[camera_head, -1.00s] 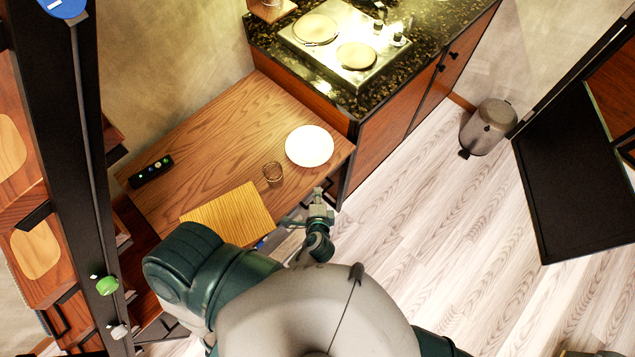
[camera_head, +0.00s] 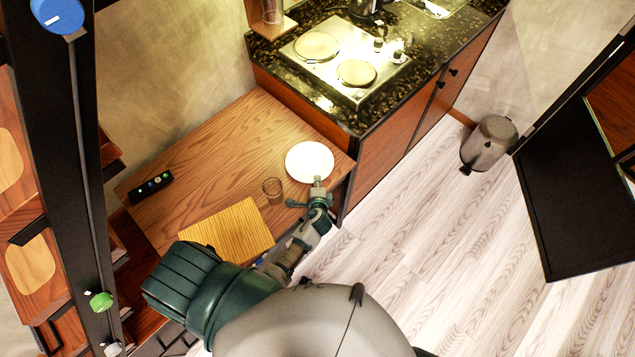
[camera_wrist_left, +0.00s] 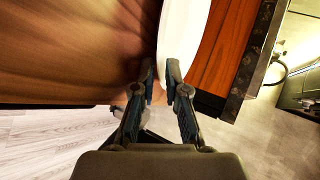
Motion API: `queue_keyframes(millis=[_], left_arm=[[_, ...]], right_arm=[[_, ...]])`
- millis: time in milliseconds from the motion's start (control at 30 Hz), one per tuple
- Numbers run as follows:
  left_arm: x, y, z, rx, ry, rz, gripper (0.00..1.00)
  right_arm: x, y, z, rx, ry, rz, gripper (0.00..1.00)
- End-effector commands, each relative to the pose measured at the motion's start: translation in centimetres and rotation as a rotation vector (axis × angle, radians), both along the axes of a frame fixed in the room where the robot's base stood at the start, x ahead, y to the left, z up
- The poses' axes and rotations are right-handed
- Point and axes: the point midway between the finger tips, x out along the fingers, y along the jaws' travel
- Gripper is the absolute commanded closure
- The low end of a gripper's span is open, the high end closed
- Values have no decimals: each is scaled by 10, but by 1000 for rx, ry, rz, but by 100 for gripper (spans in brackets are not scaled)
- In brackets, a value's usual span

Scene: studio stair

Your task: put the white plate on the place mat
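The white plate (camera_head: 309,161) lies flat on the wooden table near its right end, by the counter. The place mat (camera_head: 227,232), yellowish and ribbed, lies at the table's front edge, left of the plate. My right gripper is not in view.
A clear glass (camera_head: 272,188) stands between plate and mat, close to the left gripper. A black remote-like device (camera_head: 151,187) lies at the table's left. The counter (camera_head: 300,104) with a cooktop borders the table. A bin (camera_head: 489,143) stands on the floor at right.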

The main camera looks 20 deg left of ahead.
Motion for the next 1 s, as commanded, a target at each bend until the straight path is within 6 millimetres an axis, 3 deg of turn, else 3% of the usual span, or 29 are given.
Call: queue_keyframes(millis=[333, 367, 400, 1000], left_arm=[[3, 2, -2, 0, 1, 0, 87], [3, 2, -2, 0, 1, 0, 90], [3, 2, -2, 0, 1, 0, 100], [2, 3, -5, 0, 8, 3, 100]], right_arm=[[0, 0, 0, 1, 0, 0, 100], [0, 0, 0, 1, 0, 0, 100], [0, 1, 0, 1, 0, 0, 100], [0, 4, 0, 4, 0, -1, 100]])
